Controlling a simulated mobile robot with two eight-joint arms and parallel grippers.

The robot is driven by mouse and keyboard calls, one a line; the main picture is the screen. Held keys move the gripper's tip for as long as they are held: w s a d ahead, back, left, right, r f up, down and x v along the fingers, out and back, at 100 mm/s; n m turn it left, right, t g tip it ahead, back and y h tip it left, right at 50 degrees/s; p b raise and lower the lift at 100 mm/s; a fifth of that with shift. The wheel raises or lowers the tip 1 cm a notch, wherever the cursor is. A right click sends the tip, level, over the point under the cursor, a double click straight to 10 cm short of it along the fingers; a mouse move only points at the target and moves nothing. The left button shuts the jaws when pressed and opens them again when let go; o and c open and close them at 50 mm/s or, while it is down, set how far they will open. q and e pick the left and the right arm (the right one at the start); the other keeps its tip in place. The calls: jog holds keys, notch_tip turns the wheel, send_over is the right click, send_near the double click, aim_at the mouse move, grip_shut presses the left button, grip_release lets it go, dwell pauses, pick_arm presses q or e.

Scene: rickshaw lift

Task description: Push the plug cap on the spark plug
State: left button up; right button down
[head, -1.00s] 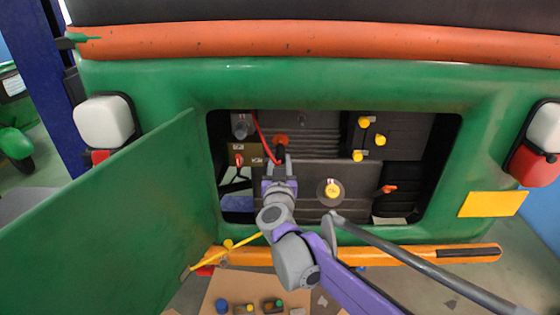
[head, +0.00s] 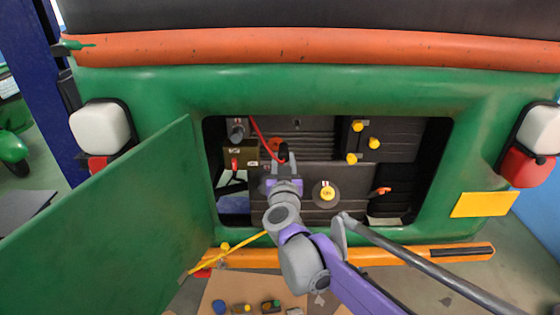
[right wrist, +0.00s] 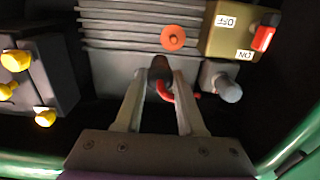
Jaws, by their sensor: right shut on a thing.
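The dark plug cap (head: 283,149), with a red cable running up and left from it, is in my right gripper (head: 284,163) inside the open engine bay. In the right wrist view, the cap (right wrist: 161,68) sits between the fingertips of the right gripper (right wrist: 159,80), which are shut on it. An orange round piece (right wrist: 173,38) with a small centre, apparently the spark plug's place, is on the ribbed grey engine block (right wrist: 125,35). It also shows in the head view (head: 273,143), just left of and above the cap. The cap looks apart from it. My left gripper is not in view.
An ON/OFF box with a red switch (right wrist: 263,38) and a grey cylinder (right wrist: 229,89) are beside the block. A dark box with yellow knobs (head: 359,138) is on the right. The open green door (head: 110,220) borders the bay's left side.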

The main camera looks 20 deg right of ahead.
jog(key=p, duration=0.2)
send_near(298, 128)
jog(key=shift+s+a, duration=0.15)
jog(key=shift+s, duration=0.25)
dwell(0.4)
jog(key=shift+x, duration=3.05)
dwell(0.6)
jog(key=shift+w+f+b, duration=0.1)
jog(key=shift+w+b, duration=0.15)
jog(key=shift+b, duration=0.35)
dwell(0.9)
jog(key=shift+w, duration=0.25)
dwell(0.9)
jog(key=shift+c, duration=2.2)
grip_release()
